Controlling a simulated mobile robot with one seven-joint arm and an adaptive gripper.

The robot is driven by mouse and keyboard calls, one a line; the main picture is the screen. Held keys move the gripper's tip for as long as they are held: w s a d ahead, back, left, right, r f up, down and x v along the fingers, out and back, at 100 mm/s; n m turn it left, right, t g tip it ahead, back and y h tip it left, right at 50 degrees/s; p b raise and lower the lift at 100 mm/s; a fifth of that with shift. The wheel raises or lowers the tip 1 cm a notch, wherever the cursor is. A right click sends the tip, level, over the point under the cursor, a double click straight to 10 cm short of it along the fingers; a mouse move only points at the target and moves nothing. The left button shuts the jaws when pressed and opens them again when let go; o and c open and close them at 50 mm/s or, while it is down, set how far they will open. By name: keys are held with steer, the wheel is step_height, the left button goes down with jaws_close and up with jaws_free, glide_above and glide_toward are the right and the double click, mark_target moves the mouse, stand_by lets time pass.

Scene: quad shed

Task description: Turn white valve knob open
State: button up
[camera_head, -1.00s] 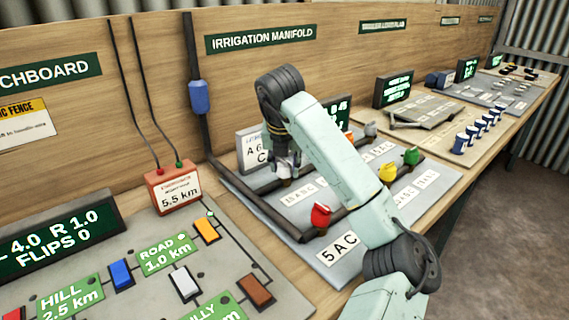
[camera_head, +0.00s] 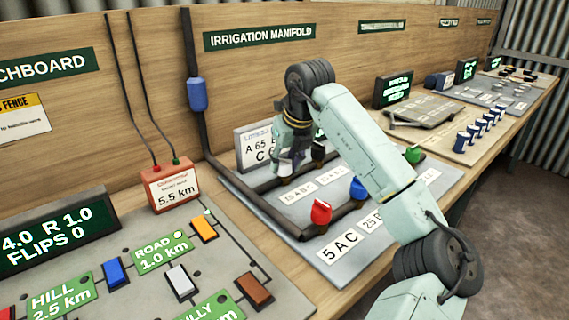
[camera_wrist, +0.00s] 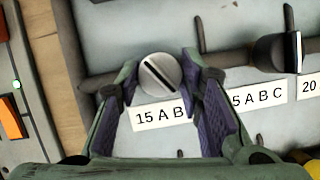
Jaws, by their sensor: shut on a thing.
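The white valve knob (camera_wrist: 160,73) is round with a dark slot across its face, set diagonally in the wrist view. It sits on a pipe of the irrigation manifold, above a label reading 15 A B. My gripper (camera_wrist: 159,78) is shut on the knob, one fingertip on each side. In the head view my gripper (camera_head: 287,168) points down at the manifold's left part, and the knob (camera_head: 285,179) shows only partly beneath the fingers.
A black knob (camera_wrist: 272,52) stands to the right on the same pipe. Red (camera_head: 321,211), blue (camera_head: 358,187) and green (camera_head: 413,154) knobs stand on the board (camera_head: 333,273). A display (camera_head: 254,147) stands behind my gripper. The switchboard lies at left.

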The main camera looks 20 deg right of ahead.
steer(key=n+y+p, duration=0.1)
steer(key=n, duration=0.1)
steer(key=n+y+p, duration=0.1)
steer(key=n, duration=0.2)
steer(key=shift+w+d+r+n+g, duration=0.1)
steer(key=shift+d+r+n+g, duration=0.1)
steer(key=shift+n+g, duration=0.15)
steer(key=n+g+y+p, duration=0.1)
steer(key=n+p, duration=0.1)
steer(key=n, duration=0.1)
steer(key=shift+n, duration=0.35)
steer(key=shift+w+f+n+g+p, duration=0.15)
steer(key=shift+n+g+p, duration=0.2)
steer(key=shift+n+p, duration=0.35)
steer(key=shift+n, duration=0.3)
steer(key=o, duration=1.1)
steer(key=shift+y, duration=0.3)
steer(key=shift+o, duration=0.2)
steer(key=v, duration=1.2)
